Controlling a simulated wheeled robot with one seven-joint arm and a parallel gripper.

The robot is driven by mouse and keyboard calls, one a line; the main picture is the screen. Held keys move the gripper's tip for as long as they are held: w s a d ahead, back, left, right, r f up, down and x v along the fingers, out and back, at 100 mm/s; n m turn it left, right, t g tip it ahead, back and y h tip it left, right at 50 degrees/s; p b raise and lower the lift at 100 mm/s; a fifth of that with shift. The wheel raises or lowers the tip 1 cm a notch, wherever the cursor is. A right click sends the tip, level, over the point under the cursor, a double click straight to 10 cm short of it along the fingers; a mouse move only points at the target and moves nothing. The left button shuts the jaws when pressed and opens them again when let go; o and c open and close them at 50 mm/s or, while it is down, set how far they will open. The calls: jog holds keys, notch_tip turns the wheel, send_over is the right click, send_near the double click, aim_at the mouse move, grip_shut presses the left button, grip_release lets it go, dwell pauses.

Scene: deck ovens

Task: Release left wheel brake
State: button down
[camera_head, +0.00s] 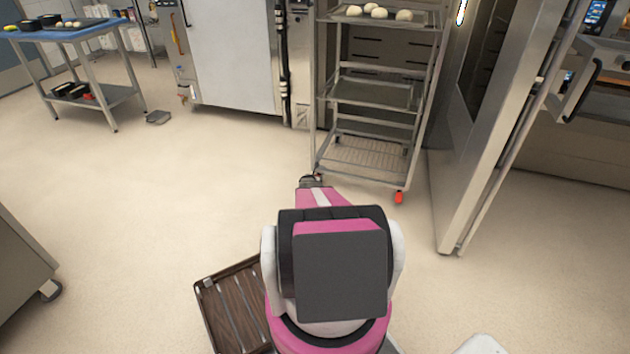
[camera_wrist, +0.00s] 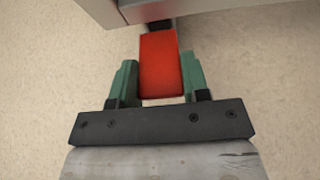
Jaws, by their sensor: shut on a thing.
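A metal rack trolley (camera_head: 372,188) stands in front of the oven in the head view. A red wheel brake pedal (camera_head: 399,197) shows at its front right corner. At its front left corner, my gripper (camera_head: 312,180) is down at wheel height, and only a little red shows there. In the wrist view, another red brake pedal (camera_wrist: 160,65) lies between the two green fingers of my gripper (camera_wrist: 158,83), which is shut on its sides. The rack's frame edge (camera_wrist: 180,12) runs above the pedal. The wheel itself is mostly hidden.
An open oven door (camera_head: 480,150) stands right of the rack. The rack carries dough pieces (camera_head: 378,13) on its top tray (camera_head: 420,20). A blue-topped table (camera_head: 95,32) is far left. A dark slatted tray (camera_head: 228,312) is low at front.

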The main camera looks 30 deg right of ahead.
jog(key=c, duration=0.6)
grip_release()
jog(key=v, duration=1)
jog(key=shift+s+a+r, duration=0.2)
jog(key=shift+a, duration=0.1)
